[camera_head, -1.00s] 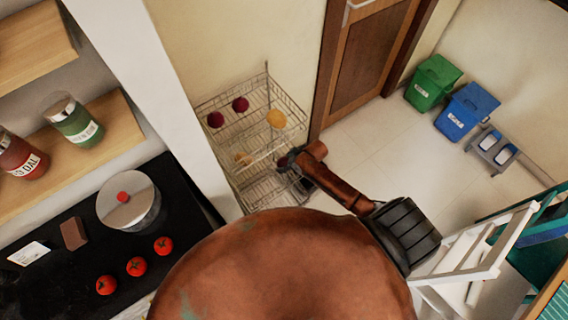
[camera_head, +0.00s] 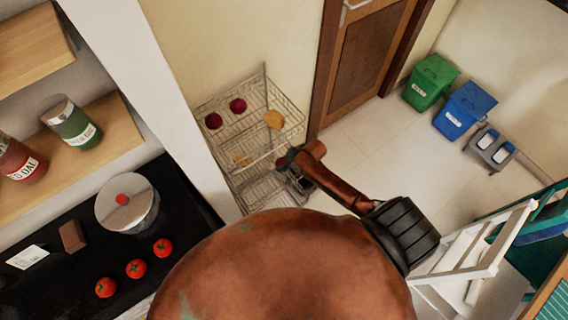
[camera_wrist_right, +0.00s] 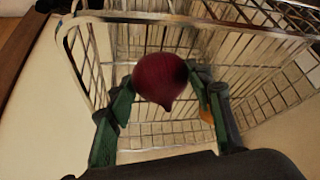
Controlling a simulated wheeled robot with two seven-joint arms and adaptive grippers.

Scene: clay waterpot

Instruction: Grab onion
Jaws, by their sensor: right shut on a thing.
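A dark red onion (camera_wrist_right: 160,80) sits between the two green fingers of my right gripper (camera_wrist_right: 163,88) in the right wrist view. The gripper is shut on it, and the onion's pointed end faces the camera. In the head view my right gripper (camera_head: 293,168) is at the front right side of the wire rack (camera_head: 262,205); the held onion is hard to make out there. Two more dark red onions, one on the left (camera_head: 213,121) and one beside it (camera_head: 238,105), lie in the rack's upper basket. My left gripper is not in view.
A yellow round vegetable (camera_head: 274,119) lies in the upper basket. The brown door (camera_head: 368,65) is right of the rack. Green (camera_head: 431,83) and blue (camera_head: 465,110) bins stand at the back. A white ladder (camera_head: 480,255) is at right. The black counter (camera_head: 60,295) holds tomatoes and a pot.

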